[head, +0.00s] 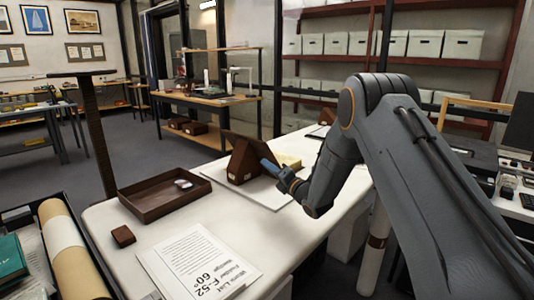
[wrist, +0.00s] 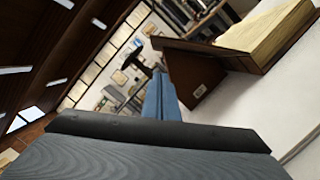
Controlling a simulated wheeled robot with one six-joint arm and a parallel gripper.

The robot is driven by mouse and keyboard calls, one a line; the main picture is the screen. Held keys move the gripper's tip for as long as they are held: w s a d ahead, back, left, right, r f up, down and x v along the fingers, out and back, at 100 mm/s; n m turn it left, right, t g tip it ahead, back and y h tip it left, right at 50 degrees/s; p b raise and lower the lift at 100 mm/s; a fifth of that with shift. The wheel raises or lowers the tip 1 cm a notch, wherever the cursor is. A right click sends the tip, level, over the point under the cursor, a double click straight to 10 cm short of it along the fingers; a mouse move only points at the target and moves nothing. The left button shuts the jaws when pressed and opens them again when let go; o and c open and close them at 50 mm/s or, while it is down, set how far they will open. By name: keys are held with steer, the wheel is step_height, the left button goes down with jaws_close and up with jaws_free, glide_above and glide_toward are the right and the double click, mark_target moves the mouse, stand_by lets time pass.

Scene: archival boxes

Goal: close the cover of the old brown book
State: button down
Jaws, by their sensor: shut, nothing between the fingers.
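The old brown book lies open on a pale board on the white table. Its brown cover (head: 238,152) stands raised and tilted at the left, and its cream pages (head: 289,161) show to the right, partly behind my gripper. In the wrist view the cream pages (wrist: 268,34) are at the upper right, with a dark brown panel along their edge. A brown block (head: 245,168) is below the raised cover. My gripper (head: 264,162) is shut and empty, its blue fingers close to the block and cover in the picture. The fingers also show in the wrist view (wrist: 160,76); contact cannot be told.
A brown tray (head: 165,207) holding a small dark item stands left of the book. A small brown block (head: 123,236) and a printed sheet (head: 200,262) lie nearer. A dark post (head: 97,140) rises beside the table's left edge. Shelves with boxes stand behind.

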steer(key=w+r+p, duration=0.1)
steer(key=w+r, duration=0.1)
steer(key=w, duration=0.4)
steer(key=shift+a+r, duration=0.4)
steer(key=shift+a, duration=0.05)
steer(key=shift+r, duration=0.1)
